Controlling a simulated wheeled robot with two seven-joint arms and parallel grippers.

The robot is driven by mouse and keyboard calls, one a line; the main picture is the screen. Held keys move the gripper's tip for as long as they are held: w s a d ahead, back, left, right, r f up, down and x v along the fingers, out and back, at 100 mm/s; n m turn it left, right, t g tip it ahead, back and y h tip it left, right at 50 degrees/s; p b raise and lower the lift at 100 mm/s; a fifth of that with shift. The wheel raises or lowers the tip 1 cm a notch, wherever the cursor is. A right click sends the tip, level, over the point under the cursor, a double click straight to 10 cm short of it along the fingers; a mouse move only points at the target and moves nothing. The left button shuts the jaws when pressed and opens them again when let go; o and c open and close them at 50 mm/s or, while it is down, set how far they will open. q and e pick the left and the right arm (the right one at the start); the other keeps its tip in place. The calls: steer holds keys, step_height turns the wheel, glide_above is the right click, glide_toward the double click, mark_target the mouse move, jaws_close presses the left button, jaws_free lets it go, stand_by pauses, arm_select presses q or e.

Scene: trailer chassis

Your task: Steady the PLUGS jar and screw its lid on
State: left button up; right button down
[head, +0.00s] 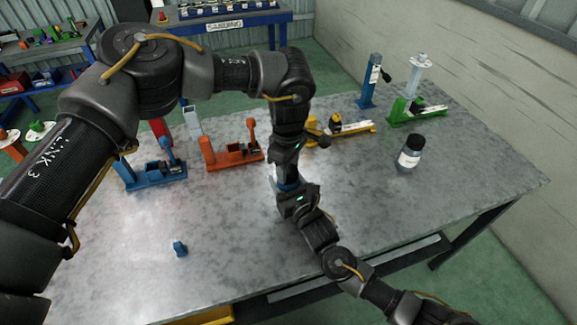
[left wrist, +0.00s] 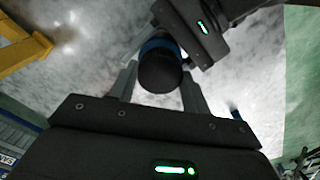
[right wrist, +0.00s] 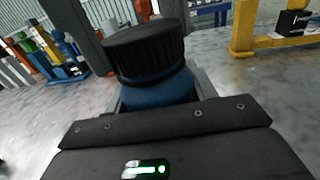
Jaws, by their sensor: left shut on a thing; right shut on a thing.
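A blue jar with a ribbed black lid stands between my two grippers; in the head view only a sliver of blue (head: 288,185) shows. In the right wrist view the black lid (right wrist: 145,50) sits on top of the blue body (right wrist: 160,90). My right gripper (right wrist: 160,97) is shut around the body. My left gripper (left wrist: 160,80) comes from above, its fingers either side of the lid (left wrist: 160,74), shut on it. I cannot tell how tight the lid sits. No lettering shows on this jar.
A pale-labelled jar with a dark lid (head: 410,152) stands at the right; its label is unreadable. Orange (head: 233,152), blue (head: 152,176), yellow (head: 345,129) and green (head: 415,112) fixtures line the back. A small blue piece (head: 179,248) lies front left. The right front is clear.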

arm_select(q)
steer(key=m, duration=1)
steer(key=shift+w+d+m, duration=0.1)
steer(key=shift+d+m, duration=0.15)
steer(key=shift+m, duration=0.05)
steer(key=shift+a+m, duration=0.1)
steer(key=shift+m, duration=0.7)
steer(key=shift+a, duration=0.1)
steer(key=o, duration=0.9)
